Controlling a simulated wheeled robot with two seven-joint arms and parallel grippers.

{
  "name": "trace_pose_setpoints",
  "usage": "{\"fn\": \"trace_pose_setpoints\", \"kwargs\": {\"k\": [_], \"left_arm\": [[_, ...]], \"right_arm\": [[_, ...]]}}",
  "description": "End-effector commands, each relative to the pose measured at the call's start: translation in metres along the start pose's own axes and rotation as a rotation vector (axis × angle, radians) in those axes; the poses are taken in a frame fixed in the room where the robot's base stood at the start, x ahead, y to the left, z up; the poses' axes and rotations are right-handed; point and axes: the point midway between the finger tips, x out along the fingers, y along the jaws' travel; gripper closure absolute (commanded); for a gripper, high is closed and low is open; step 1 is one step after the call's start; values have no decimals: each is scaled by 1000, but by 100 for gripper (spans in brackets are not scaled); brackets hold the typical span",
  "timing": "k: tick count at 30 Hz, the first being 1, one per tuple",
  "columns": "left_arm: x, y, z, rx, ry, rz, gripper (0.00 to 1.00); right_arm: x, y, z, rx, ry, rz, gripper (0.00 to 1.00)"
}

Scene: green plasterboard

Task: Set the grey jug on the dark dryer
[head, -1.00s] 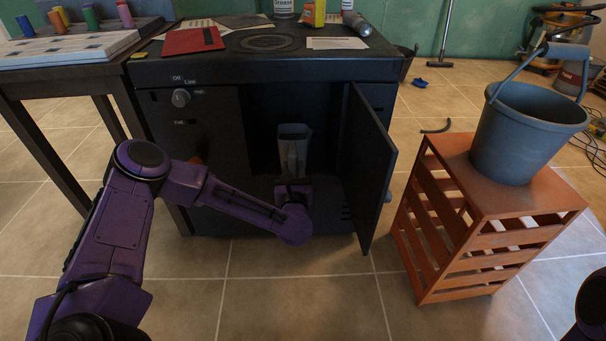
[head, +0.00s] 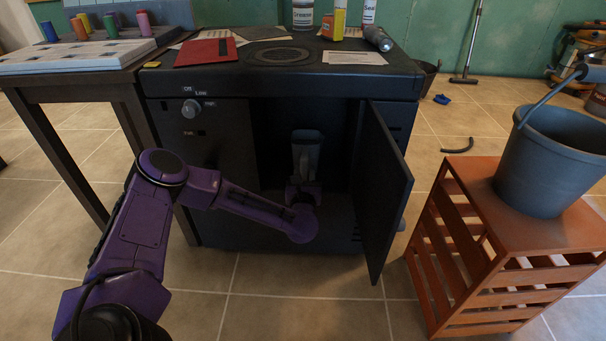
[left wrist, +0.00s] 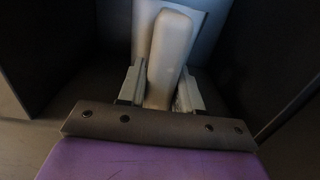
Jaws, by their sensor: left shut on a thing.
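The dark dryer (head: 222,160) is a black cabinet with a knob on its front, its door (head: 385,190) swung open to the right. The grey jug (head: 306,155) is upright in the dark opening. My left gripper (head: 303,183) reaches into the opening from the front and holds the jug low on its near side. In the left wrist view the fingers (left wrist: 160,88) are shut on the jug's pale handle (left wrist: 170,50), one on each side. The jug's base is hidden, so I cannot tell whether it touches a floor inside. My right gripper is out of view.
The dryer's top (head: 220,82) carries a red folder (head: 207,51), papers, bottles and a round ring mark. A grey bucket (head: 550,165) stands on an orange slatted crate (head: 470,235) at right. A dark table (head: 75,85) adjoins at left. The floor in front is clear.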

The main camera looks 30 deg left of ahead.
Motion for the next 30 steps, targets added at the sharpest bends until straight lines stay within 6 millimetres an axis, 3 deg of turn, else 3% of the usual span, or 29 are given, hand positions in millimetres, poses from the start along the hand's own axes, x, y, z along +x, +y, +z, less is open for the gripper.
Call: {"fn": "trace_pose_setpoints", "kwargs": {"k": [4, 5, 7, 17, 30], "left_arm": [[0, 1, 2, -1, -2, 2, 100], [0, 1, 2, -1, -2, 2, 56], [0, 2, 2, -1, -2, 3, 36], [-4, 3, 1, 1, 1, 3, 36], [-94, 2, 3, 1, 0, 1, 36]], "right_arm": [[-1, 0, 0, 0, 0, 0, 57], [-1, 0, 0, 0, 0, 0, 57], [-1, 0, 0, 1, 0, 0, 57], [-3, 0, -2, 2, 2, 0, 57], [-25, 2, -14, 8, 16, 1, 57]]}}
